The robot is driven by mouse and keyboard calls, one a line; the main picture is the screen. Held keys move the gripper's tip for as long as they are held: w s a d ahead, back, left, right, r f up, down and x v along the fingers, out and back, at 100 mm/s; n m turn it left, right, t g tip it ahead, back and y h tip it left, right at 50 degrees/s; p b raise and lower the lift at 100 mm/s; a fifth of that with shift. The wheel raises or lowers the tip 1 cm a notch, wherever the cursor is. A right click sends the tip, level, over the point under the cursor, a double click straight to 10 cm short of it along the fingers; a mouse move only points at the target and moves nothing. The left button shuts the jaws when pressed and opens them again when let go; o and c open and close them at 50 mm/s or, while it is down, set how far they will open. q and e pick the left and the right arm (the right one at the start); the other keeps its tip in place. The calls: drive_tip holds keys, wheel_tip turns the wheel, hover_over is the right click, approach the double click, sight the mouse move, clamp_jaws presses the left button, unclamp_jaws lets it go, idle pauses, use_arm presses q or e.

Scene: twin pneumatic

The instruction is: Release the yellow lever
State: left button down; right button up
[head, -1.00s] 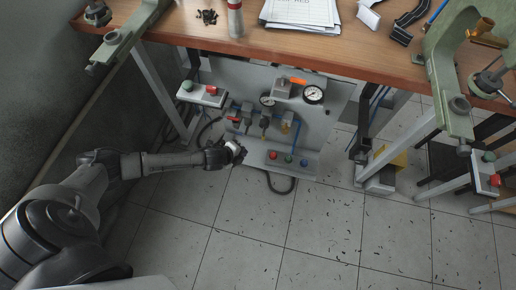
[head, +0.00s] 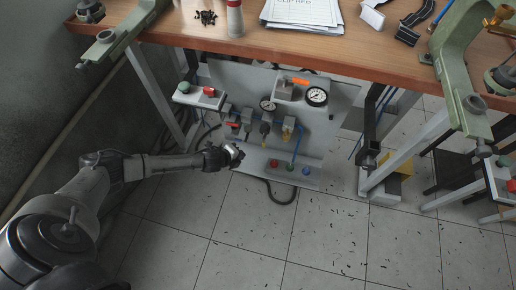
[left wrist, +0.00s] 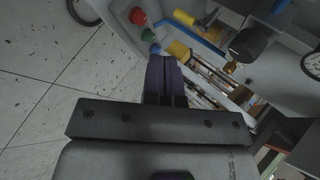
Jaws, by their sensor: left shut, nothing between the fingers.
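The pneumatic panel (head: 340,110) hangs below the workbench. A small yellow handle (head: 265,128) shows on its row of valves, between a red-handled valve and an amber part (head: 288,128). In the left wrist view a yellow cylinder-shaped handle (left wrist: 184,17) shows at the top, near a blue tube; I take it for the yellow lever but cannot tell its position. My left gripper (head: 238,154) is shut and empty, in front of the panel, below and left of the valve row. Its dark fingers show in the left wrist view (left wrist: 166,78), apart from the handle.
Red, green and blue buttons or caps (head: 290,166) line the panel's lower shelf, close right of my gripper. Two gauges (head: 317,97) and an orange lever (head: 300,81) sit higher. The workbench edge (head: 250,52) overhangs above.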

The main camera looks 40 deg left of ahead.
sight(263, 147)
use_arm(q)
drive_tip(key=w+f+b, duration=0.1)
drive_tip(key=w+b, duration=0.1)
drive_tip(key=w, duration=0.1)
drive_tip(key=w+d+f+b, duration=0.1)
drive_tip(key=w+f+b, duration=0.1)
drive_tip(key=w, duration=0.1)
drive_tip(key=w+f+b, duration=0.2)
drive_tip(key=w, duration=0.1)
drive_tip(key=shift+w+d+f+b, duration=0.25)
drive_tip(key=shift+w+d+b, duration=0.1)
drive_tip(key=shift+w+b, duration=0.05)
use_arm(e)
wheel_tip(263, 147, down, 8)
drive_tip(key=shift+r, duration=0.2)
use_arm(q)
drive_tip(key=shift+a, duration=0.1)
use_arm(e)
drive_tip(key=shift+r, duration=0.1)
